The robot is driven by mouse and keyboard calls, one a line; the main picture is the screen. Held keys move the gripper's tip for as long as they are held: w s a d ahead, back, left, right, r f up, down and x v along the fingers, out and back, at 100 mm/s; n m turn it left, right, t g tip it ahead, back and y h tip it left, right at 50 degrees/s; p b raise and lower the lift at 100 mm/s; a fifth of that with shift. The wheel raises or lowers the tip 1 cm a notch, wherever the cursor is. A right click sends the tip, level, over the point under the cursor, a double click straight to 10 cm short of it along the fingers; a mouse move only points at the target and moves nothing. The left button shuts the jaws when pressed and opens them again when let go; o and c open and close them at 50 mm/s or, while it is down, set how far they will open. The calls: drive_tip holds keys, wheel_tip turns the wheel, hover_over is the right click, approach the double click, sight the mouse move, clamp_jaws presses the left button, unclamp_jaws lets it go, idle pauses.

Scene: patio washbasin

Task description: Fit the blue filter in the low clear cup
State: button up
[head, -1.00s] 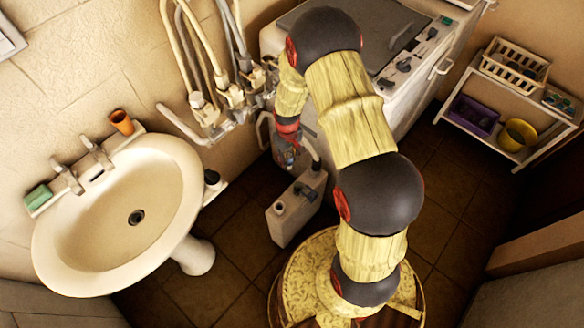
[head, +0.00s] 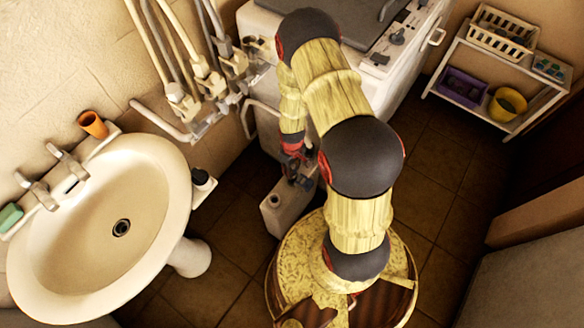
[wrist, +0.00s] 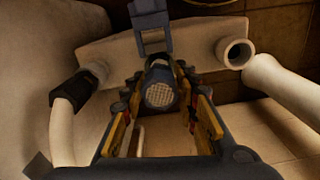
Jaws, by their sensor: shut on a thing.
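My gripper (wrist: 160,110) is shut on a dark blue cylinder with a pale mesh end, which looks like the blue filter (wrist: 160,93). The mesh end faces the camera between the yellow-and-black fingers. In the head view my gripper (head: 296,165) hangs low beside the washing machine, right at the top of a pale box (head: 284,210) on the floor. The filter cannot be made out in that view. I cannot make out the low clear cup in either view.
The wrist view shows a blue-grey bracket (wrist: 151,22) beyond the filter, an open pale spout (wrist: 236,53) and a white pipe (wrist: 285,82). The washbasin (head: 181,205) stands left, pipes (head: 180,105) on the wall, the washing machine (head: 262,25) behind, a shelf (head: 510,124) right.

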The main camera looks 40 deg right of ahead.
drive_tip(key=shift+f+b, duration=0.45)
drive_tip(key=shift+f, duration=0.55)
drive_tip(key=shift+f+b, duration=0.3)
drive_tip(key=shift+f, duration=0.2)
idle(0.8)
drive_tip(key=o, duration=1)
drive_tip(key=shift+r, duration=0.15)
drive_tip(key=shift+r+p, duration=4.1)
drive_tip(key=shift+r, duration=1.3)
